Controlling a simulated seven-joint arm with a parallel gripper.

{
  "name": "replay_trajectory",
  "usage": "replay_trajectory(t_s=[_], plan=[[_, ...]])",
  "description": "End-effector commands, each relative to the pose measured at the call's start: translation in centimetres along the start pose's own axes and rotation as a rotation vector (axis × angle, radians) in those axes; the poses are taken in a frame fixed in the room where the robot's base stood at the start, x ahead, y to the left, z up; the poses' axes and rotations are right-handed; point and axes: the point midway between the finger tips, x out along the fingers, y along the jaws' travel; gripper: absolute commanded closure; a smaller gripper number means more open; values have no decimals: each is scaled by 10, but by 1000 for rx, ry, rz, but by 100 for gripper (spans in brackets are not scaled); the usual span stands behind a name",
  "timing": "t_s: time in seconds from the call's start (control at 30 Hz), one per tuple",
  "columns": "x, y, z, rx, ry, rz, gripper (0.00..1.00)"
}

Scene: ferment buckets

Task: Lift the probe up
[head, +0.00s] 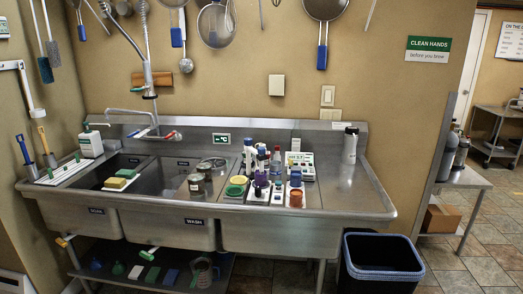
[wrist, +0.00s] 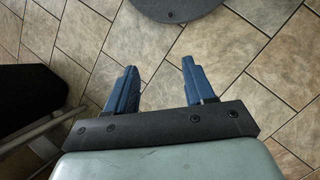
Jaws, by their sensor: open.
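My gripper (wrist: 159,68) shows in the wrist view with its two blue fingers wide apart and nothing between them. It hangs over bare floor tiles, away from the sink. The head view does not show my gripper. In the head view a cluster of small items stands on the right drainboard of the steel sink (head: 283,236). It includes a white meter-like box with a green label (head: 300,160) and several bottles and jars. I cannot tell which small item there is the probe; it is too small or hidden.
Glass jars (head: 196,184) stand near the middle of the sink, and a tall white bottle (head: 350,145) stands at the back right. A tap (head: 150,90) rises at the back. A dark bin (head: 381,262) is on the floor at the right front. The drainboard's right end is clear.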

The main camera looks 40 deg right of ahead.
Motion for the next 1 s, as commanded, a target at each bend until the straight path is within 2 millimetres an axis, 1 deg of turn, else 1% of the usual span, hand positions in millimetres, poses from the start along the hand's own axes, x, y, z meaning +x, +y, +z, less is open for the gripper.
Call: replay_trajectory(t_s=[0.03, 0.1, 0.27, 0.37, 0.5, 0.57, 0.6, 0.67, 0.7, 0.77, 0.8, 0.87, 0.9, 0.97, 1.0], plan=[[-13, 4, -21, 17, 25, 17, 45], [-30, 10, -42, 43, 56, 44, 45], [-75, 26, -87, 108, 128, 101, 45], [-105, 36, -113, 153, 175, 136, 45], [-152, 51, -147, 218, 241, 181, 45], [-174, 58, -161, 247, 271, 199, 45], [-188, 62, -170, 268, 291, 211, 45], [-211, 69, -182, 298, 320, 229, 45], [-226, 74, -190, 319, 340, 240, 45], [-250, 81, -200, 352, 370, 256, 45], [-266, 86, -207, 372, 391, 267, 45], [-291, 93, -217, 406, 422, 282, 45], [-308, 98, -223, 429, 443, 292, 45], [-334, 106, -231, 464, 473, 307, 45], [-351, 111, -235, 488, 494, 315, 45]])
